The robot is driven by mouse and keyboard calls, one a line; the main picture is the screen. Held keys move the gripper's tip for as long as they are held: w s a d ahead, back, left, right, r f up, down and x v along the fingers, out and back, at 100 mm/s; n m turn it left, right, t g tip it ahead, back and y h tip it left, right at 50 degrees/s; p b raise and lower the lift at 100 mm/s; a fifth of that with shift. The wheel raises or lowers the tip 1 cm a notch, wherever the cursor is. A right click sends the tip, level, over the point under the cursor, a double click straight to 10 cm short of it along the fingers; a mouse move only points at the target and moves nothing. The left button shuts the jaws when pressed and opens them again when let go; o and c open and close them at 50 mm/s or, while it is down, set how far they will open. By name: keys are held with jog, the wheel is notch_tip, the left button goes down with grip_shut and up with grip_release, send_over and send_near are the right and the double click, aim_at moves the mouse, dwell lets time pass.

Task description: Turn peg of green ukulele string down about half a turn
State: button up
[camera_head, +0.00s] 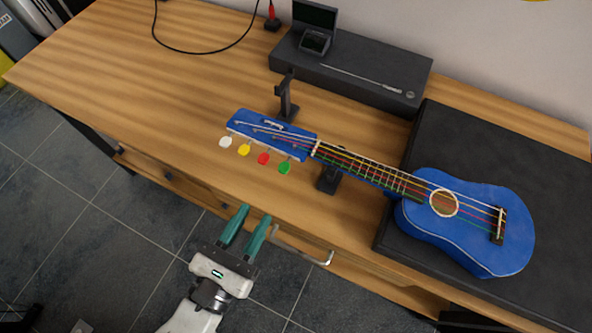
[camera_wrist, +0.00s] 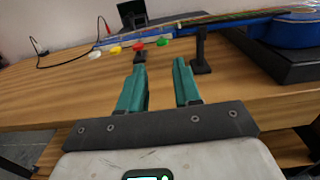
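A blue ukulele (camera_head: 480,225) lies with its body on a black case and its neck on a small black stand. Its headstock (camera_head: 270,132) points left, with pegs in white, yellow, red and green along the near side. The green peg (camera_head: 285,168) is the one nearest the neck; it also shows in the wrist view (camera_wrist: 162,42). My gripper (camera_head: 256,213) is open and empty, in front of the table's near edge. It is apart from the pegs. In the wrist view the teal fingers (camera_wrist: 161,72) point toward the headstock, with the green peg beyond the gap between them.
A wooden table (camera_head: 150,75) carries everything. A small black stand (camera_head: 328,180) is under the neck, near the green peg. Another black stand (camera_head: 287,98) rises behind the headstock. A long black box (camera_head: 350,72) is at the back. The table's left part is clear.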

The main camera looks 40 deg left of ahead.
aim_at(281, 172)
jog(key=x, duration=1)
jog(key=shift+w+d, duration=0.15)
jog(key=shift+w, duration=0.15)
jog(key=shift+c, duration=0.4)
grip_shut()
